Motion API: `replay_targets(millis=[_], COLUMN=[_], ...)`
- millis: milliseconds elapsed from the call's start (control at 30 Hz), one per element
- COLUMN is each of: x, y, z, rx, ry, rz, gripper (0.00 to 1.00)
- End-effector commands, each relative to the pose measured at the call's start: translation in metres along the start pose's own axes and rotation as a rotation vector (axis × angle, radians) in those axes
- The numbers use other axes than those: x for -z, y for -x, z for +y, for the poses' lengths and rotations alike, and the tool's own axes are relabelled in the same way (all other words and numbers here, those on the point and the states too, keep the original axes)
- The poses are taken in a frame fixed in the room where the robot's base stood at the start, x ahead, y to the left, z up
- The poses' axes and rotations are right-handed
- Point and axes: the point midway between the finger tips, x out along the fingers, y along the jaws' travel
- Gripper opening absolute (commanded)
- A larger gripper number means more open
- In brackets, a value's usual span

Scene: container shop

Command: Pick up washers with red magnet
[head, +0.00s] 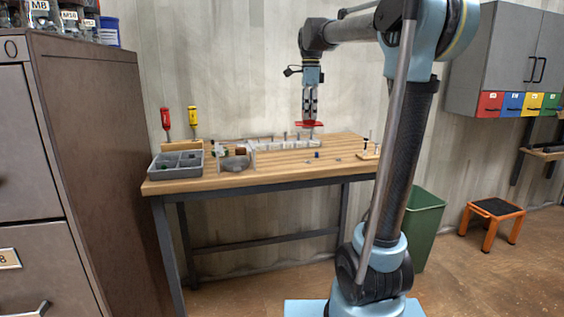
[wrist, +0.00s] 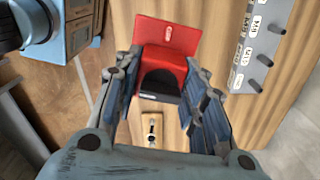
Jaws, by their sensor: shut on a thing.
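My gripper (head: 310,106) hangs over the back part of the workbench, pointing down. It is shut on the red magnet (head: 304,124), which has a flat red plate. In the wrist view the magnet (wrist: 166,38) sits between the two fingers (wrist: 165,105), with a dark band on its near side. The magnet is above the bench top; the exact gap is hard to tell. Small flat grey pieces (head: 337,161) lie on the bench front, possibly washers, too small to be sure. A small light block with a dark round mark (wrist: 152,130) shows below the fingers.
A white labelled rack with dark pegs (wrist: 262,45) stands close beside the magnet. A grey divided tray (head: 176,165) is at the bench's left end, with red (head: 166,120) and yellow (head: 193,121) screwdrivers behind. A small wooden stand (head: 370,154) is at the right end.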

Motion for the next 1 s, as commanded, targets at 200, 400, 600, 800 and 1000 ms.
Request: replay_targets(millis=[200, 400, 600, 800, 1000], x=[0.0, 0.0, 0.0, -0.001, -0.001], y=[-0.014, -0.03, -0.045, -0.06, -0.075], z=[0.0, 0.0, 0.0, 0.0, 0.0], rx=[0.0, 0.0, 0.0, 0.0, 0.0], ry=[0.0, 0.0, 0.0, 0.0, 0.0], rz=[0.0, 0.0, 0.0, 0.0, 0.0], gripper=[0.0, 0.0, 0.0, 0.0, 0.0])
